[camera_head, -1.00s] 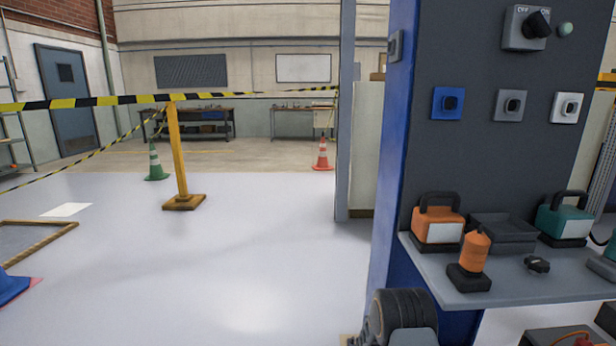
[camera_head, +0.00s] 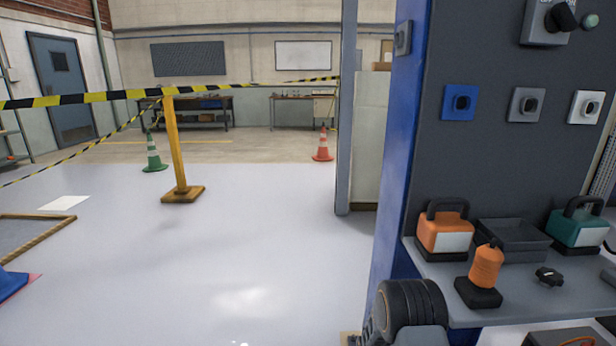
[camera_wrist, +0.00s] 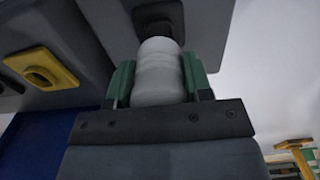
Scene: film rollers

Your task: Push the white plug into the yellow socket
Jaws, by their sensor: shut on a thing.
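In the wrist view my gripper (camera_wrist: 158,82) has its green fingers shut on the sides of the white plug (camera_wrist: 158,70), a rounded pale cylinder. A dark part sits at the plug's far end, against a grey surface; I cannot tell whether it belongs to the plug or to the thing behind it. The yellow socket (camera_wrist: 42,68) shows at the left of the wrist view, a square frame with a dark opening, apart from the plug. Neither the plug nor the yellow socket shows in the head view.
The head view shows a dark panel with a blue socket (camera_head: 461,103), a grey socket (camera_head: 526,105) and a white socket (camera_head: 585,107). Below, a shelf (camera_head: 520,302) bears an orange plug (camera_head: 486,268), a dark tray (camera_head: 513,240) and padlock-shaped boxes. Open floor lies left.

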